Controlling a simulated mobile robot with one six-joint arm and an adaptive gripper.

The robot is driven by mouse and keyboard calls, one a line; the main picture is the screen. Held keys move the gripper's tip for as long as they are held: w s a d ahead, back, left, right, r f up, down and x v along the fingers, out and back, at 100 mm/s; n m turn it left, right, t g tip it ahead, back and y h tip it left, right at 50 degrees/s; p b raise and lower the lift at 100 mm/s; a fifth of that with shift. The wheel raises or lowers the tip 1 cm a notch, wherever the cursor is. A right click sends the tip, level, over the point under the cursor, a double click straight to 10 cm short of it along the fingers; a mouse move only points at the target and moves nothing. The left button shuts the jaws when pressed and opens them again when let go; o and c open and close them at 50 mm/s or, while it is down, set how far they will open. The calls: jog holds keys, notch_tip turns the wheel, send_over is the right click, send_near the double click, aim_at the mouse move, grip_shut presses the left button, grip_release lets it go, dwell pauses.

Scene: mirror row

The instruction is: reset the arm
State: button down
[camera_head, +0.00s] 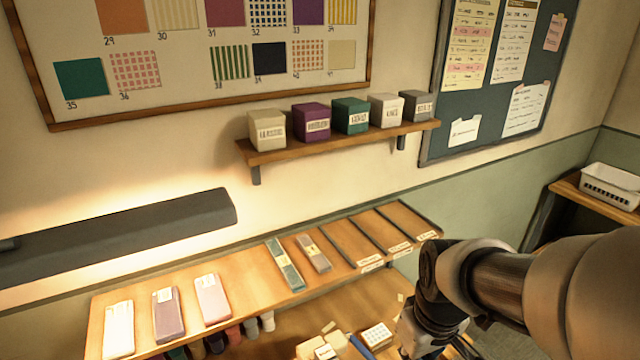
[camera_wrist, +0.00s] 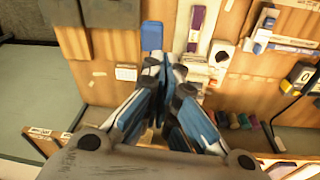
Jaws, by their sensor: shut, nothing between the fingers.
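My arm (camera_head: 500,275) reaches in from the right edge of the head view and bends down at its dark wrist joint, in front of the wooden bench. In the wrist view my gripper (camera_wrist: 165,75) has its blue-and-grey fingers drawn together, with nothing held between them. Wood, small boxes and a blue item (camera_wrist: 152,36) lie beyond the fingertips. The fingertips are not clear in the head view.
A sloped wooden rack (camera_head: 240,275) holds several fabric bolts or cards on the left and has empty slots at right. A shelf (camera_head: 345,142) with labelled boxes hangs above it. A dark lamp (camera_head: 120,235) juts in at left. A white basket (camera_head: 610,187) stands far right.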

jog(key=s+a+r+m+t+b, duration=0.2)
jog(key=s+r, duration=0.3)
jog(key=s, duration=0.6)
jog(key=shift+m+t+b, duration=0.5)
jog(key=shift+m+b, duration=0.15)
jog(key=shift+m, duration=0.15)
dwell(0.6)
